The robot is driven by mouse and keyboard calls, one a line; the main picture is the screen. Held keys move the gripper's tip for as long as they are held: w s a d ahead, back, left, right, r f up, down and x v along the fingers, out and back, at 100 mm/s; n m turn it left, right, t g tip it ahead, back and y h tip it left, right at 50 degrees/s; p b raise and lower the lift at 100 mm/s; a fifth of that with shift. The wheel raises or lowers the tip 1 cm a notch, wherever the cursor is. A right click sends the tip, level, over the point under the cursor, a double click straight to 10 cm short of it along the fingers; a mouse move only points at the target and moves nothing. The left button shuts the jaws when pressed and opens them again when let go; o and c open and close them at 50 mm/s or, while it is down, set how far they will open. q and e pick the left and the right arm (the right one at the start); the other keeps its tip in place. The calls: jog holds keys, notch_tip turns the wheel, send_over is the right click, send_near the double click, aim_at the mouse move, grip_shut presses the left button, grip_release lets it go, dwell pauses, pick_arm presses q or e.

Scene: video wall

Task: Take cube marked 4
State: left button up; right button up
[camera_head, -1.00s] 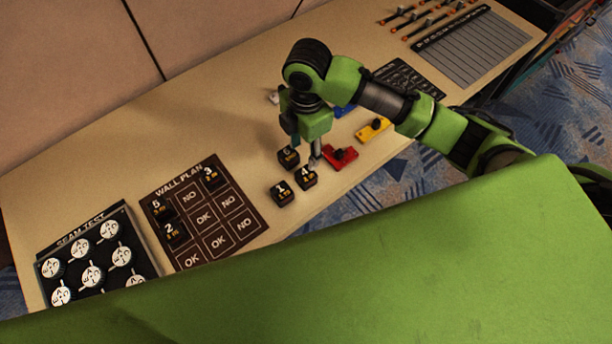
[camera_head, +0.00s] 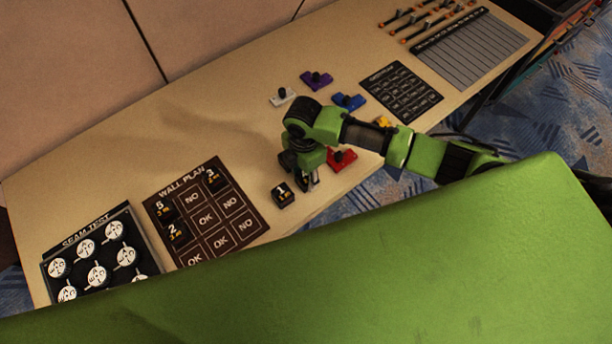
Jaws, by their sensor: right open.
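The cube marked 4 (camera_head: 313,183) is a small black cube on the table, mostly hidden under my right gripper. My right gripper (camera_head: 305,180) points down over it with its fingers open; whether they touch the cube I cannot tell. The black cube marked 1 (camera_head: 283,194) stands just left of it. The cube marked 6 is hidden behind the gripper. My left gripper is not in view.
The Wall Plan board (camera_head: 207,212) holds cubes marked 5, 2 and 3. A red piece (camera_head: 342,160) lies close to the right of the gripper. White (camera_head: 283,97), purple (camera_head: 316,80) and blue (camera_head: 348,101) pieces lie farther back. A green surface covers the foreground.

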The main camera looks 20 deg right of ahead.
jog(key=shift+f, duration=0.8)
jog(key=c, duration=0.9)
